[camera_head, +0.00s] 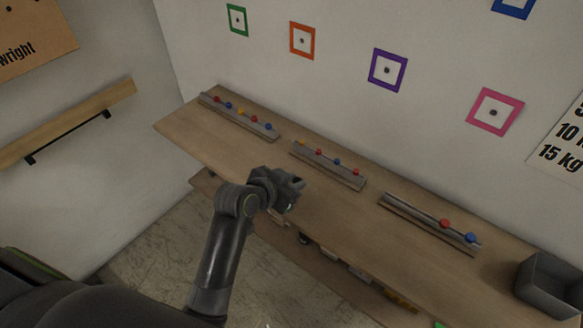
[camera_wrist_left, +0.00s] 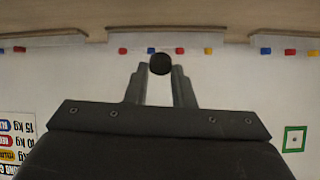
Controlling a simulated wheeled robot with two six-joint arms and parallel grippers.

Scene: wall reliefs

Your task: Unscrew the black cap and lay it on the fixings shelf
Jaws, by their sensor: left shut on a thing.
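The black cap (camera_wrist_left: 160,63) shows as a dark round piece between the fingertips of my left gripper (camera_wrist_left: 160,72) in the left wrist view. The fingers are shut on it. In the head view my left gripper (camera_head: 291,188) is over the front part of a long wooden shelf (camera_head: 345,215), and the cap is hard to make out there. No label shows which surface is the fixings shelf. My right gripper is not in view.
Three grey rails (camera_head: 328,165) with coloured knobs lie along the shelf. A grey bin (camera_head: 550,285) stands at its right end. Coloured square frames with dark centres, such as a purple one (camera_head: 387,70), are on the wall. A wooden rail (camera_head: 70,122) is on the left wall.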

